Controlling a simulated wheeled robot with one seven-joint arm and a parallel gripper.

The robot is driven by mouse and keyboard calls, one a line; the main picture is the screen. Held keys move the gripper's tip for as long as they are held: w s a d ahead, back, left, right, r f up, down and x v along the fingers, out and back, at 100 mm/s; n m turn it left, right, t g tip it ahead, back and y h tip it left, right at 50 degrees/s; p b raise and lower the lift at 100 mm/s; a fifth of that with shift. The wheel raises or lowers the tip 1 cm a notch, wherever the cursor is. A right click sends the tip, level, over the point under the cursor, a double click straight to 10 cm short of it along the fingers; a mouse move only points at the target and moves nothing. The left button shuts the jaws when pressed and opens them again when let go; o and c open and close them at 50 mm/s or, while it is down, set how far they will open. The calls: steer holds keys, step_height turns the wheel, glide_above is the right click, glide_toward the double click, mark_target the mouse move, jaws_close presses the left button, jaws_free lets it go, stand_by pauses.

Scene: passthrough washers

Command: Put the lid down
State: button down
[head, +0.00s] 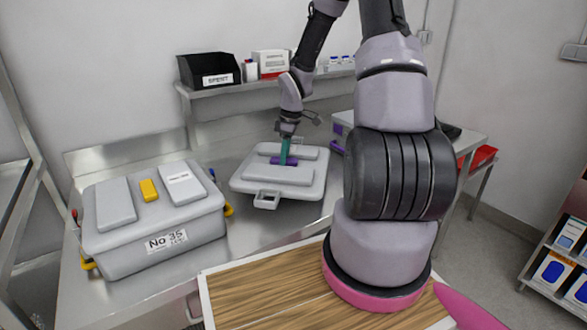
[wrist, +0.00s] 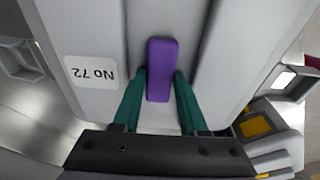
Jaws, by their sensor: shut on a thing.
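The lid (head: 279,175) is pale grey with two raised panels and a purple handle (head: 284,161) in the middle. My gripper (head: 287,152) is above it with its green fingers on the handle. In the wrist view the fingers (wrist: 160,85) stand on either side of the purple handle (wrist: 162,70), shut on it.
A grey box (head: 155,225) labelled "No 35", with its own lid and yellow handle, stands left on the steel table (head: 240,234). A wall shelf (head: 230,90) with a black bin (head: 208,70) is behind. A wooden board (head: 265,290) is in front.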

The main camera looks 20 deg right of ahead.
mark_target(290, 160)
steer(key=shift+f, duration=2.65)
steer(key=shift+f, duration=0.1)
steer(key=shift+c, duration=2.2)
jaws_free()
steer(key=r, duration=0.4)
steer(key=d+r, duration=0.1)
steer(key=r, duration=0.3)
steer(key=s+r, duration=0.1)
steer(key=r, duration=0.3)
steer(key=shift+d, duration=0.2)
steer(key=s+a+r+m+t, duration=0.3)
steer(key=s+r+m, duration=0.4)
steer(key=s+r, duration=0.4)
steer(key=s+a+r+m+t, duration=0.3)
steer(key=s+r+m, duration=0.5)
steer(key=r, duration=0.8)
steer(key=s+a, duration=0.1)
steer(key=s, duration=0.2)
steer(key=shift+s+a+r+y, duration=0.2)
steer(key=shift+s+a+y, duration=0.1)
steer(key=shift+s+a, duration=0.05)
